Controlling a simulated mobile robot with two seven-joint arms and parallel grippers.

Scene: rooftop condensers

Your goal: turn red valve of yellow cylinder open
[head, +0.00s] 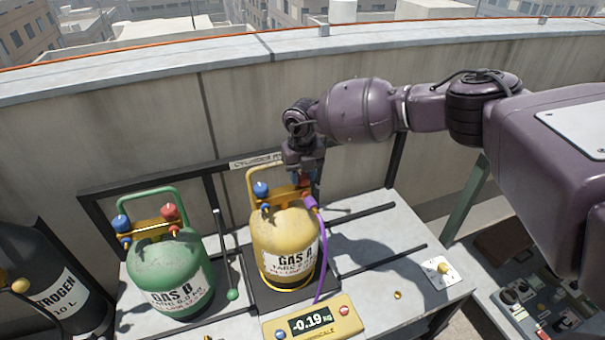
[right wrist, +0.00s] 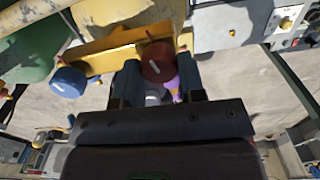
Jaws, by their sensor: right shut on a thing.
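The yellow cylinder (head: 284,240) stands upright on a dark scale platform in the middle of the table. It carries a blue valve (head: 261,189) at its left and a red valve (right wrist: 162,62) at its right. A purple hose (head: 322,240) runs down from the red valve's side. My right gripper (right wrist: 160,85) reaches down from above and is shut on the red valve, with one finger on each side of it. In the head view my right gripper (head: 303,168) partly hides the red valve. My left gripper is in neither view.
A green cylinder (head: 168,268) with its own red and blue valves stands at the left. A black nitrogen cylinder (head: 62,285) is at the far left. The scale display (head: 312,320) reads -0.19. A toolbox (head: 548,310) lies at lower right. The table's right side is mostly clear.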

